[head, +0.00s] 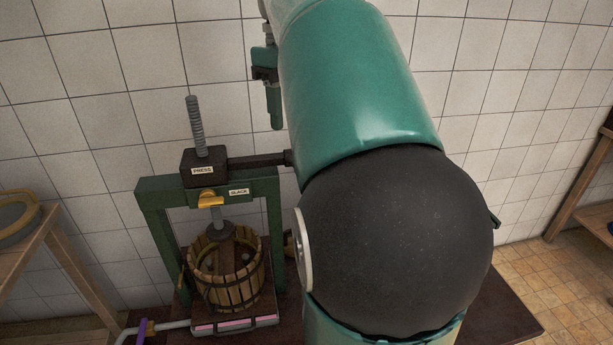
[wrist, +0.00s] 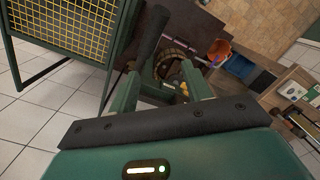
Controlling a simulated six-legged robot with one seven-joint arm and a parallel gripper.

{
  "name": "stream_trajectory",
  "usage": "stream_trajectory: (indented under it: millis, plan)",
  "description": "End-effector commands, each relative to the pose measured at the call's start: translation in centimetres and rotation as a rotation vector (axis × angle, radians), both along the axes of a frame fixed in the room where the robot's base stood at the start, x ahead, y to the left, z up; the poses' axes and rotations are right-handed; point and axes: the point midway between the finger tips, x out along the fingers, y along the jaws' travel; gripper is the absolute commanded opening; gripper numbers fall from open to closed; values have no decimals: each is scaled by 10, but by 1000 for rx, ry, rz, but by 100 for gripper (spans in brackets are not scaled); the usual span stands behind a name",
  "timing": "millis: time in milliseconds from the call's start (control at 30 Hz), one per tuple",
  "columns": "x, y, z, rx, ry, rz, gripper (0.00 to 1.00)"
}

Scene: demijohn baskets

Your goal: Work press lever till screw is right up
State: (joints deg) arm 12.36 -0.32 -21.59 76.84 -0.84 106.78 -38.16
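The press has a green frame (head: 158,215) and a black head labelled PRESS (head: 203,167). Its threaded screw (head: 196,125) stands well above the head and continues below to a grey plate over the slatted basket (head: 228,275). A dark lever (head: 258,160) reaches right from the head until my arm hides its end. A yellow catch (head: 211,200) sits beside a SLACK label. My gripper (head: 272,95) hangs above the lever, partly hidden by my arm. In the wrist view its two green fingers (wrist: 163,88) are spread, with nothing clearly held; the basket (wrist: 170,65) shows beyond.
A pink-edged tray (head: 235,325) lies before the basket. A pipe with a purple handle (head: 146,329) is at lower left. A wooden stand (head: 40,245) is at left. The wrist view shows a yellow mesh panel (wrist: 65,30) and an orange bucket (wrist: 218,48).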

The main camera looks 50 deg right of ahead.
Motion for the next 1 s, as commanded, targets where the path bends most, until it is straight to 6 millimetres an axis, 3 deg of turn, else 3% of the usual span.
stream_trajectory:
  millis: [200,400,667,1000]
  plan:
    - [-32,-21,7,76,-71,-463,49]
    - [-45,-27,11,126,-97,-721,49]
    - [-45,-24,-5,135,-97,-756,49]
    - [-38,-15,-69,134,-95,-755,49]
